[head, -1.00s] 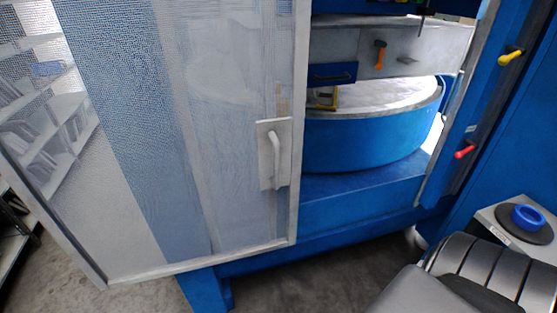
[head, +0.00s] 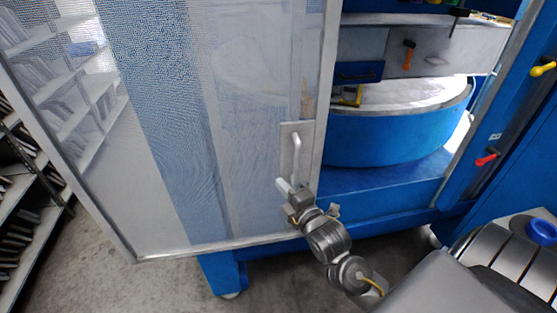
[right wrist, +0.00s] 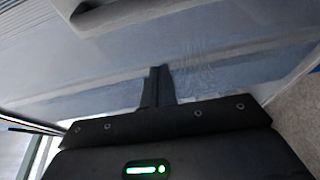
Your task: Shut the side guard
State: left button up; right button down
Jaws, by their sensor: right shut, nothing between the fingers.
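The side guard (head: 235,160) is a see-through mesh panel in a grey metal frame. It stands to the left of the machine opening, which is uncovered. Its handle (head: 295,155) is a pale upright bar on a plate near the guard's right edge. My right gripper (head: 284,187) is shut and empty by the handle's lower end; I cannot tell if they touch. In the right wrist view the closed fingers (right wrist: 160,72) point at the panel, and part of the handle (right wrist: 110,14) shows beyond them at the upper left. My left gripper is not in view.
A round blue tub (head: 395,135) sits inside the opening. Yellow (head: 541,69) and red (head: 486,160) levers are on the blue post at right. A blue ring (head: 541,232) is at the lower right. Shelves (head: 25,215) stand at left; the floor below the guard is clear.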

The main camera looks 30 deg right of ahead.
aim_at(272, 156)
jog(key=w+p, duration=0.1)
jog(key=w, duration=0.2)
jog(key=w+r+p, duration=0.1)
jog(key=w, duration=0.2)
jog(key=w+p, duration=0.1)
jog(key=w, duration=0.2)
jog(key=shift+w+d+r+p, duration=0.1)
jog(key=shift+r+p, duration=0.1)
jog(key=shift+p, duration=0.2)
jog(key=d+p, duration=0.2)
jog(key=shift+s+d+f, duration=0.1)
jog(key=shift+s+d, duration=0.1)
jog(key=shift+d, duration=0.1)
jog(key=shift+s+d+f, duration=0.15)
jog(key=shift+s+d, duration=0.1)
jog(key=shift+d, duration=0.4)
jog(key=shift+a, duration=0.15)
